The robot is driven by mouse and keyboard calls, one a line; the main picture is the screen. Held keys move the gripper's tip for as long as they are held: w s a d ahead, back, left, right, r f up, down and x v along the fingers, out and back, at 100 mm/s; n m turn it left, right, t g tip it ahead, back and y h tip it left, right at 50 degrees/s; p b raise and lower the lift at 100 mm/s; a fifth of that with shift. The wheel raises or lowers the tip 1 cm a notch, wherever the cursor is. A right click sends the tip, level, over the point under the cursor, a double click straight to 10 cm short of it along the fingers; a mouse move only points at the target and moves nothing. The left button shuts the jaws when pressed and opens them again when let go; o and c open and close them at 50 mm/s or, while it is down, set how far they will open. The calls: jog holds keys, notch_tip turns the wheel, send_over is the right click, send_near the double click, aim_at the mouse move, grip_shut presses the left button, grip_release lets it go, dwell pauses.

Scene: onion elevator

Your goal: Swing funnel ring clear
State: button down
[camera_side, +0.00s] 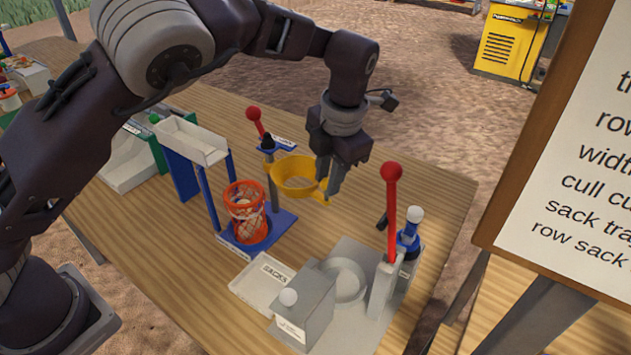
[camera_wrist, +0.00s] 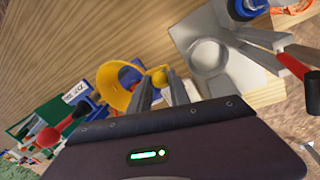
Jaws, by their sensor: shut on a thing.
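The yellow funnel ring (camera_side: 296,176) sticks out from a grey post (camera_side: 272,187) on the blue stand, with a small yellow knob on its right side. My gripper (camera_side: 328,193) is at that knob, and its fingers hide part of it in the side view. In the wrist view the yellow knob (camera_wrist: 157,77) sits between the fingertips of my gripper (camera_wrist: 160,82), with the ring (camera_wrist: 117,84) just to its left. The red mesh basket (camera_side: 245,212) with a netted sack inside stands on the blue base, left of and below the ring in the side view.
A grey machine plate (camera_side: 353,260) with a tall red-knobbed lever (camera_side: 391,200) stands right of the gripper. A white tray (camera_side: 262,278) lies in front. A white chute (camera_side: 192,139) on blue posts stands left of the ring. A red-knobbed lever (camera_side: 254,117) rises behind the ring.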

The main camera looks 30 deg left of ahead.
jog(key=shift+w+d+n, duration=0.1)
jog(key=shift+w+n, duration=0.4)
jog(key=shift+w, duration=0.1)
jog(key=c, duration=1.2)
grip_release()
jog(key=shift+w, duration=0.1)
jog(key=shift+c, duration=0.2)
notch_tip(320, 180, up, 7)
jog(key=d, duration=0.1)
jog(key=shift+s+d, duration=0.15)
jog(key=shift+s, duration=0.05)
